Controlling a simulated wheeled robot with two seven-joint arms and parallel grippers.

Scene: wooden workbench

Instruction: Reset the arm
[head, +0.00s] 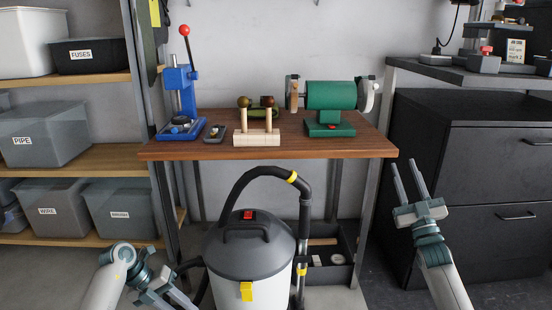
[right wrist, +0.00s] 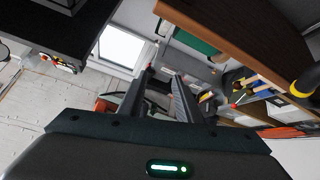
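My right gripper (head: 409,181) is raised to the right of the workbench (head: 275,148), in front of the black drawer cabinet. Its two fingers point up and stand apart with nothing between them. In the right wrist view the same gripper (right wrist: 164,88) shows two separate dark fingers and no held object. My left gripper (head: 165,293) is low at the bottom left of the head view, left of the vacuum cleaner. It is partly cut off by the lower edge, and its finger opening is hard to make out. Neither gripper touches anything on the bench.
The bench carries a blue press (head: 182,100), a wooden block stand (head: 256,136) and a green grinder (head: 331,97). A vacuum cleaner (head: 250,252) with an arched hose stands in front. Shelves with bins (head: 45,133) are left; a black cabinet (head: 490,180) is right.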

